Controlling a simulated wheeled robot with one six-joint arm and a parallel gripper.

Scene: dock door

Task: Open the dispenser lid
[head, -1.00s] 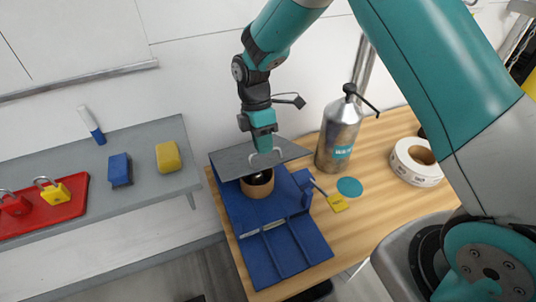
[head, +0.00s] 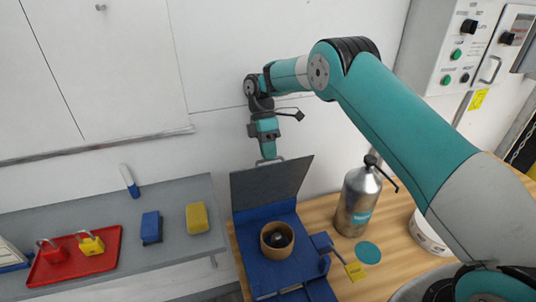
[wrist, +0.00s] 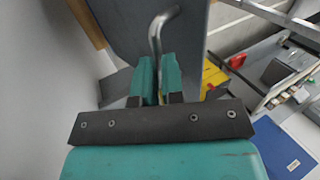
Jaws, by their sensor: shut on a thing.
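The dispenser (head: 262,268) is a blue box on the wooden bench. Its grey lid (head: 272,190) stands raised, tilted up steeply at the back. A brown tape roll (head: 277,240) with a dark core sits in the exposed dispenser. My gripper (head: 268,157) is at the lid's top edge, shut on the lid's metal handle. In the wrist view the teal fingers (wrist: 158,80) close around the bent metal handle (wrist: 157,32), with the grey lid (wrist: 200,30) beyond them.
A metal bottle (head: 357,203) with a pump top stands right of the dispenser, near a teal disc (head: 368,252) and a yellow tag (head: 355,271). A white label roll (head: 428,236) is partly hidden behind my arm. The left shelf holds a red tray (head: 75,262) with padlocks, a blue block (head: 151,227) and a yellow block (head: 197,218).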

